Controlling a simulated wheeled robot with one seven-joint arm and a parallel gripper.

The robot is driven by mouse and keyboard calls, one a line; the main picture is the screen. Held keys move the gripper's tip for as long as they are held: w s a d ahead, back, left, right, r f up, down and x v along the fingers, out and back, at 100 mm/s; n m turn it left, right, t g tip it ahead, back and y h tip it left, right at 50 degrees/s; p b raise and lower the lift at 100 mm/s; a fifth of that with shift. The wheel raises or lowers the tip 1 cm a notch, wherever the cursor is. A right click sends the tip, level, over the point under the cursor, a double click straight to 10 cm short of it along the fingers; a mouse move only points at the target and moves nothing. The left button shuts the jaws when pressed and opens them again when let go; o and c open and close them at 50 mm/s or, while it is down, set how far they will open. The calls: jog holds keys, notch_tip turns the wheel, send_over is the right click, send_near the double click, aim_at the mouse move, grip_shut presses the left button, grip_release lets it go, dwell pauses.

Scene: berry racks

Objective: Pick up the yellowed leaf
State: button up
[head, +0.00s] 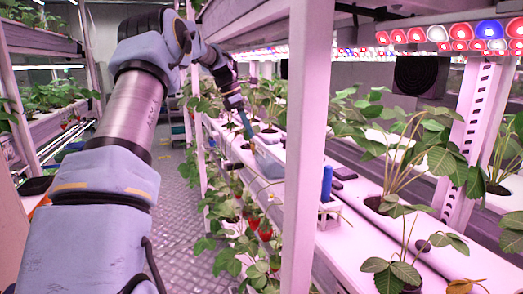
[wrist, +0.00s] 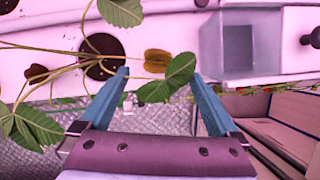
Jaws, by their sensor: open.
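The yellowed leaf (wrist: 156,60), small and brownish yellow, shows in the wrist view at the edge of the white planting channel, right of a dark planting hole. My gripper (wrist: 160,74) is open, with its two blue fingers apart. The yellowed leaf appears just beyond the gap between the fingertips, and nothing is gripped. A green leaf pair (wrist: 168,85) lies across that gap, near the right finger. In the head view my gripper (head: 246,126) is at the rack's near channel, and I cannot make out the leaf clearly there.
A clear box (wrist: 226,45) stands on the channel right of the fingers. Stems of a strawberry plant (wrist: 60,65) spread at the left. A white rack post (head: 305,130) rises right of my arm in the head view. The aisle floor (head: 178,215) is free.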

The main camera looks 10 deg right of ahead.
jog(key=shift+p+x, duration=1.05)
jog(key=shift+x, duration=2.6)
jog(key=c, duration=1.1)
